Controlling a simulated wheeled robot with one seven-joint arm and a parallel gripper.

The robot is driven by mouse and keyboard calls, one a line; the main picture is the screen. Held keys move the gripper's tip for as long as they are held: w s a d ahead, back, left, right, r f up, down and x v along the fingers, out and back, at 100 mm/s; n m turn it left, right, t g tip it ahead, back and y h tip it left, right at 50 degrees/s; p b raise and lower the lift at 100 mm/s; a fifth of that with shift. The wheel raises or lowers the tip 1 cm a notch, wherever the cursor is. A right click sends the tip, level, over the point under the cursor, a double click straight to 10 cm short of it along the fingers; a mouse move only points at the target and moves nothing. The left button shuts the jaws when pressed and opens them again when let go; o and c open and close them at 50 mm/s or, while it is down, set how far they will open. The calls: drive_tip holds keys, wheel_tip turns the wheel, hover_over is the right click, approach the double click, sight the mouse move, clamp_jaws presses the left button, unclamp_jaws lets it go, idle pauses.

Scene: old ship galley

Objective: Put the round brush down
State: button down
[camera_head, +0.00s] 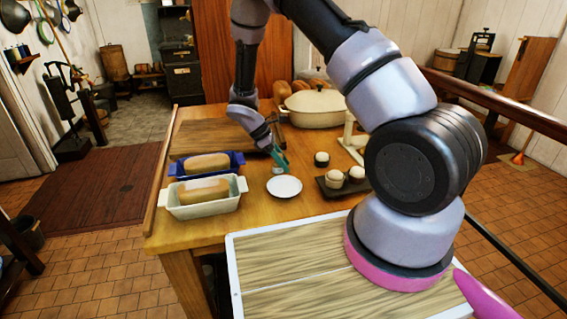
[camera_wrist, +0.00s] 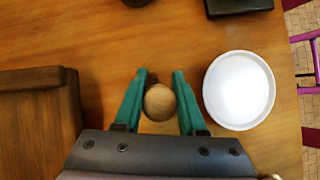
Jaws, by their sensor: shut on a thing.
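My gripper (camera_head: 280,158) is over the wooden table (camera_head: 215,235), just behind a white plate (camera_head: 284,187). In the wrist view, its green fingers (camera_wrist: 160,76) are shut on the round brush (camera_wrist: 159,102), of which a round wooden top shows between them. The brush's underside is hidden in that view. The white plate (camera_wrist: 239,90) lies to the right of the fingers, apart from them. I cannot tell whether the brush touches the table.
Two loaf dishes, one blue (camera_head: 236,160) and one cream (camera_head: 239,186), stand at the left. A wooden board (camera_head: 205,134) lies behind them. A dark tray (camera_head: 335,190) with pale round items is at the right, and a cream pot (camera_head: 313,112) at the back.

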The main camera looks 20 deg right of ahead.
drive_tip(key=shift+c, duration=2.4)
unclamp_jaws()
drive_tip(key=shift+f, duration=0.1)
drive_tip(key=v, duration=1.2)
wheel_tip(320, 180, up, 13)
drive_tip(key=m+t+y, duration=0.1)
drive_tip(key=m+y, duration=0.2)
drive_tip(key=m, duration=0.2)
hover_over(277, 166)
drive_tip(key=s+d+r+m+t+y, duration=0.2)
drive_tip(key=s+d+r+m+t, duration=0.1)
drive_tip(key=s+r+m, duration=0.4)
drive_tip(key=s+d+r+m+t+y, duration=0.3)
drive_tip(key=s+r+m, duration=0.4)
drive_tip(key=s+r, duration=0.6)
drive_tip(key=shift+s+d+t, duration=0.25)
drive_tip(key=shift+t, duration=0.65)
